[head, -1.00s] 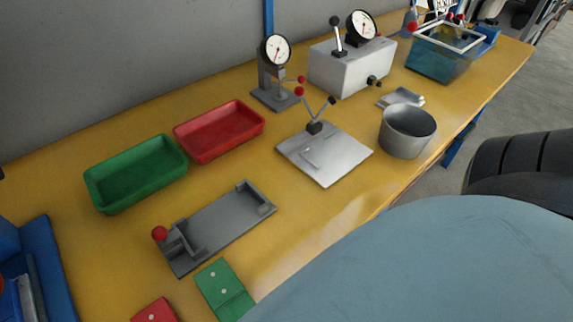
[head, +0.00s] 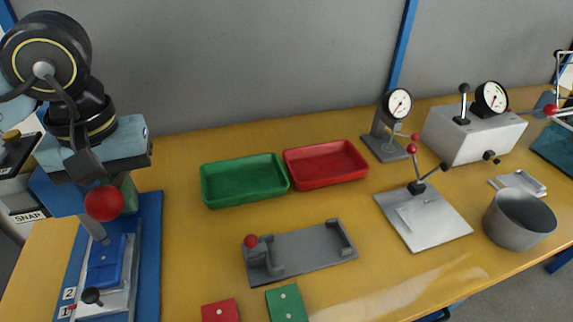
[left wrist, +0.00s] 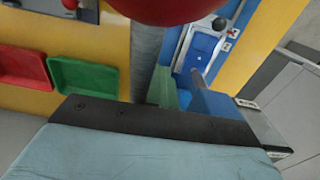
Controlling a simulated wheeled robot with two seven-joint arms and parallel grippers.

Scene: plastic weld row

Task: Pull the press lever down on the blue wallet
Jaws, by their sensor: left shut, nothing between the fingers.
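The blue wallet (head: 105,265) lies in a pale fixture on the blue press base (head: 150,225) at the far left. It also shows in the left wrist view (left wrist: 203,45). The press lever's red knob (head: 104,203) stands above the wallet, and shows large and cut off at the top of the left wrist view (left wrist: 175,6). The blue press body (head: 58,192) is beside the knob. My left gripper (head: 106,172) is shut and empty, just above the knob; I cannot tell whether it touches it. Its fingertips are mostly hidden. My right gripper is not in view.
Green (head: 243,180) and red (head: 326,164) trays stand at the back. A grey clamp jig (head: 305,249), red (head: 220,311) and green (head: 286,303) wallets lie in front. Dial gauge, silver plate and metal cup stand right. Yellow table is clear between them.

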